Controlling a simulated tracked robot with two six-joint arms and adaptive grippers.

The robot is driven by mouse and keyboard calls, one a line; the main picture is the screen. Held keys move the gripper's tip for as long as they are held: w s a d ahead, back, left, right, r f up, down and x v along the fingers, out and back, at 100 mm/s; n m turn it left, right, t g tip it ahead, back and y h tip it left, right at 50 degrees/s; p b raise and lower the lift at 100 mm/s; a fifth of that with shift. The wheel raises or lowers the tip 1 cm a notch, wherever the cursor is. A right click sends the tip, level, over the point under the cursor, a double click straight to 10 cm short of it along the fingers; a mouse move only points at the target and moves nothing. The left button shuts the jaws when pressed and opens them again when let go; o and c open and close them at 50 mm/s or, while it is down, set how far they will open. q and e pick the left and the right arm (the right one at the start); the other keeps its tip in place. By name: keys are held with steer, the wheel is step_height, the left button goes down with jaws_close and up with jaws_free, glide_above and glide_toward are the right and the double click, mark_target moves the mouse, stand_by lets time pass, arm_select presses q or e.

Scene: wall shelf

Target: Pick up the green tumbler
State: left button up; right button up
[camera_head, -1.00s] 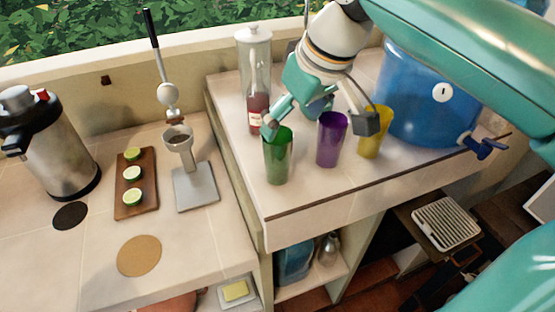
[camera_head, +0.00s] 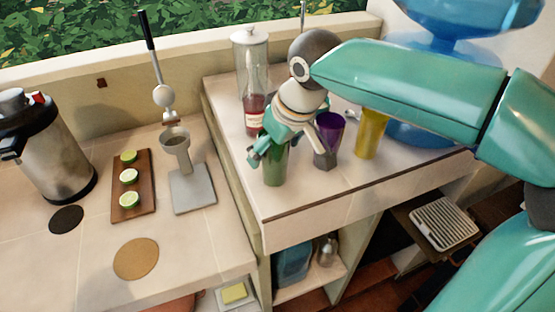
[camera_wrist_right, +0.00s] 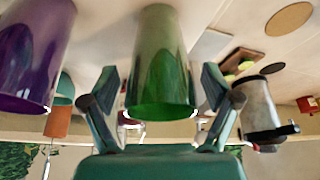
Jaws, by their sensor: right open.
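The green tumbler (camera_head: 275,174) stands upright on the raised counter, left of the purple tumbler (camera_head: 328,132). My right gripper (camera_head: 288,158) is over it, with one finger at its left and the other at its right, in front of the purple tumbler. The gripper hides the upper part of the green tumbler in the head view. In the right wrist view, which is upside down, the green tumbler (camera_wrist_right: 162,60) lies between the two open fingers of the gripper (camera_wrist_right: 161,78), with visible gaps on both sides. My left gripper is not in view.
A yellow tumbler (camera_head: 371,138) and a blue water dispenser (camera_head: 420,134) stand to the right. The counter's front edge (camera_head: 360,185) is close in front. A lower counter with a press (camera_head: 180,160) is at left.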

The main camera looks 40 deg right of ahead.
steer(key=c, duration=1.4)
steer(key=shift+r, duration=0.3)
steer(key=shift+c, duration=0.2)
step_height(320, 180, up, 19)
steer(key=p, duration=0.4)
steer(key=shift+r, duration=0.15)
